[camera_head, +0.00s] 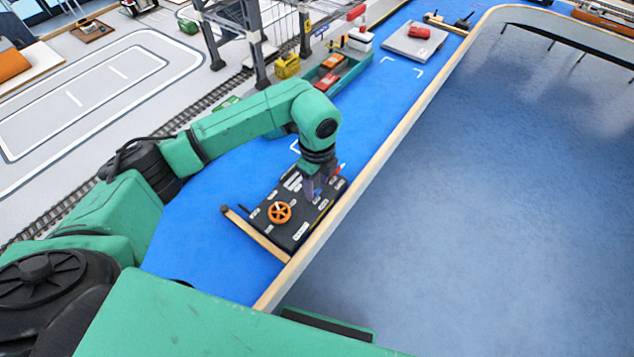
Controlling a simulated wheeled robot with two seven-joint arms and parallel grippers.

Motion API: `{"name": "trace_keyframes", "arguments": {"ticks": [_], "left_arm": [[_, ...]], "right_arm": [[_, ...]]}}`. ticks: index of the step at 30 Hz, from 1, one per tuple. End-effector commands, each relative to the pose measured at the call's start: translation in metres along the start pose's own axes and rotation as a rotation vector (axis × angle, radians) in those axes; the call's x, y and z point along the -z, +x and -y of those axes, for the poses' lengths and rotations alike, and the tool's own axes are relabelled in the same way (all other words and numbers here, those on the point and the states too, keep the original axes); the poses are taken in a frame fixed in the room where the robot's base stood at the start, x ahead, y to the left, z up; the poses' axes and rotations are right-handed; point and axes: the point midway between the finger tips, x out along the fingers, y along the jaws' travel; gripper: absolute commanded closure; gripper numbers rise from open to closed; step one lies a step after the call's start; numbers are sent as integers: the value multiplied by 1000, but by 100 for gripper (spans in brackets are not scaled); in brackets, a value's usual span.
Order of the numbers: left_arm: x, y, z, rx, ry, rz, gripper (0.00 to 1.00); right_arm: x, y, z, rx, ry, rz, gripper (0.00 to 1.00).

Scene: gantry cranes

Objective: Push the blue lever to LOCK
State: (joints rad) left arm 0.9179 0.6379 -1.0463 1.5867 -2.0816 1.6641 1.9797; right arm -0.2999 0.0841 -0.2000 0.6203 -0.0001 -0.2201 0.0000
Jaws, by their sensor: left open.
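A black control panel (292,232) with white labels lies on the blue surface beside the wooden rim. It carries an orange handwheel (279,212) at its left and a small red part (339,168) near its far right corner. My left gripper (315,192) reaches down over the right half of the panel, fingers pointing at it and open. A blue lever cannot be made out clearly; it is at or behind the fingers, and I cannot tell its position or whether a finger touches it. My right gripper is out of view.
A wooden bar (250,232) lies along the panel's near left side. The raised wooden rim (375,160) runs close on its right. A green tray (345,75) with red and orange blocks, gantry legs (256,50) and a grey plate (413,43) stand farther back.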

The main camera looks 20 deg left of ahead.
Motion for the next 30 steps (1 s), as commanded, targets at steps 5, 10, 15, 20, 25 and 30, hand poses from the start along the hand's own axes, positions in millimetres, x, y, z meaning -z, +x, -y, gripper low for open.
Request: {"name": "trace_keyframes", "arguments": {"ticks": [5, 10, 15, 20, 25, 30], "left_arm": [[0, 14, 0, 1, 1, 0, 43], [0, 15, 0, 1, 1, 0, 43], [0, 14, 0, 1, 1, 0, 96], [0, 14, 0, 1, 1, -1, 100], [-1, 14, 0, 1, 0, -16, 100], [-5, 14, 0, 1, -3, -68, 100]], "right_arm": [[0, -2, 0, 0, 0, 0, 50], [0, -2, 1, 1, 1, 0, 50], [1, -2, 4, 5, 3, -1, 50], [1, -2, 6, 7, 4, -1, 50], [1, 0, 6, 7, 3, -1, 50], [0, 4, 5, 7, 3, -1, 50]]}}
